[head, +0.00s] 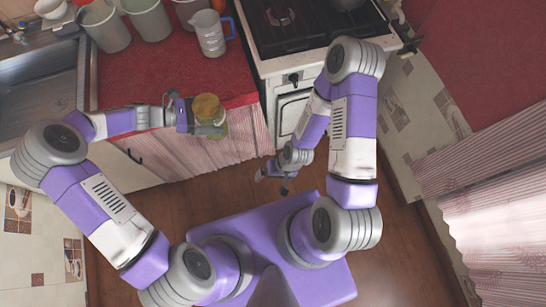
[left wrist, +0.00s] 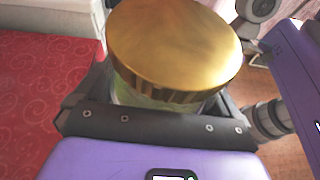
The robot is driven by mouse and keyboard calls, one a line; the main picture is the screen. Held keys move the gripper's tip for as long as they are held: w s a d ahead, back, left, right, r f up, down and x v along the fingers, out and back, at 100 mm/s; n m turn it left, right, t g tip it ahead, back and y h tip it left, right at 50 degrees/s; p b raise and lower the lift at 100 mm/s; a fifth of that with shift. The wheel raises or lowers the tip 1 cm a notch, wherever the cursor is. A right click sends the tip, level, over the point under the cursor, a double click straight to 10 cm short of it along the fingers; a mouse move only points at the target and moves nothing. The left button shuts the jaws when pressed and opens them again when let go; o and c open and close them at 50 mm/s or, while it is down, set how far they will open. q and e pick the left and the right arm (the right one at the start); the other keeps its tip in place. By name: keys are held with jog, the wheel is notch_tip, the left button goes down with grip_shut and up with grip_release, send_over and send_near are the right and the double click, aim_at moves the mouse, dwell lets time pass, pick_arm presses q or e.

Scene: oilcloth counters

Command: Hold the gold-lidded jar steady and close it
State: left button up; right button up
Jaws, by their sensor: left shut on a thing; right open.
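The gold-lidded jar (head: 208,130) is near the front edge of the red counter in the head view. Its round gold lid (left wrist: 172,45) sits on top of the glass body (left wrist: 150,98) in the left wrist view and hides most of it. I cannot tell whether the lid is fully closed. My left gripper (head: 203,127) is shut on the jar, with a dark finger on either side below the lid. My right gripper (head: 273,178) is open and empty, over the floor in front of the stove, to the right of and nearer than the jar.
The red counter (head: 150,75) holds several grey canisters (head: 103,26) and a measuring jug (head: 209,34) with a blue handle behind the jar. A sink (head: 40,95) is at the left. A stove (head: 290,65) stands to the right. The counter's middle is clear.

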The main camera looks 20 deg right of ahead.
pick_arm(q)
jog(key=shift+d+r, duration=0.1)
jog(key=shift+r, duration=0.1)
jog(key=s+a+r+n+t+y, duration=0.1)
jog(key=s+a+n+t+y, duration=0.1)
jog(key=a+n+t, duration=0.6)
jog(key=shift+a+r+t, duration=0.4)
jog(key=shift+a+t, duration=0.2)
jog(key=shift+a, duration=2.2)
